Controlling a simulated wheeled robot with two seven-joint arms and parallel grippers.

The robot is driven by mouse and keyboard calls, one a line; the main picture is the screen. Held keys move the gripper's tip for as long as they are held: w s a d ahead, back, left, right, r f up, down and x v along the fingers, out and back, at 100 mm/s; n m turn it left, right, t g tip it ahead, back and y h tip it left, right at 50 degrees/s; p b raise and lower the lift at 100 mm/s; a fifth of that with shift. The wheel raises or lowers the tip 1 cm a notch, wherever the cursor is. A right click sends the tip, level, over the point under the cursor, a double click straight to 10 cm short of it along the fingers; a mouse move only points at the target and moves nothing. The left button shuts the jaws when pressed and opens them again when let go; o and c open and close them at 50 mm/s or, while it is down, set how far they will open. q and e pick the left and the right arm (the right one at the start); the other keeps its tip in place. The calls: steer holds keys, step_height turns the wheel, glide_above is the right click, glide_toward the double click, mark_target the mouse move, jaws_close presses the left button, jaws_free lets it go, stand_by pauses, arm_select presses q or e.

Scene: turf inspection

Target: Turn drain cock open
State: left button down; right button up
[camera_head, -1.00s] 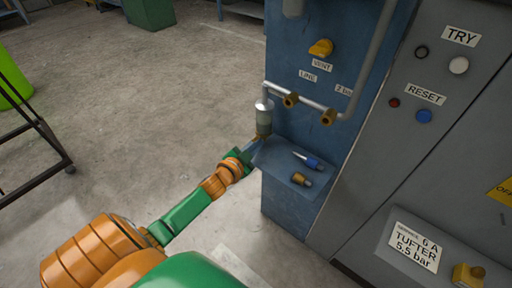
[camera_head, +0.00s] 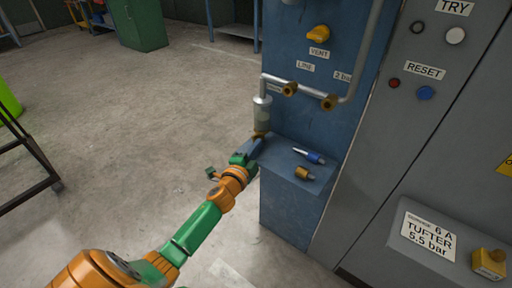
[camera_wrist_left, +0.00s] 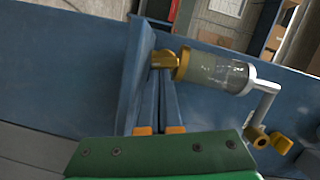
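The drain cock (camera_head: 260,134) is a small brass piece under the clear filter bowl (camera_head: 263,115), which hangs from a grey pipe on the blue panel. In the left wrist view the brass cock (camera_wrist_left: 162,60) sits at the end of the bowl (camera_wrist_left: 217,70). My left gripper (camera_head: 257,143) is right at the cock in the head view. In the left wrist view its two fingers (camera_wrist_left: 157,80) reach up to the cock's near side with a narrow gap between them. Whether they grip the cock is unclear. My right gripper is out of view.
A blue ledge (camera_head: 284,156) just right of the gripper carries a blue-handled tool (camera_head: 309,156) and a brass fitting (camera_head: 304,173). A yellow vent knob (camera_head: 318,34) is above. A grey cabinet (camera_head: 385,150) stands right. The floor at left is open, with a dark cart frame (camera_head: 30,185).

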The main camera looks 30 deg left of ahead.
arm_select(q)
steer(key=shift+a+f+m+t+y+b, duration=0.1)
steer(key=shift+f+m+t+y+b, duration=0.1)
steer(key=shift+m+b, duration=0.55)
steer(key=shift+a+f+m+t+y+b, duration=0.1)
steer(key=shift+f+m+t+b, duration=0.1)
steer(key=shift+m+b, duration=0.5)
steer(key=shift+m, duration=0.25)
steer(key=shift+s, duration=0.1)
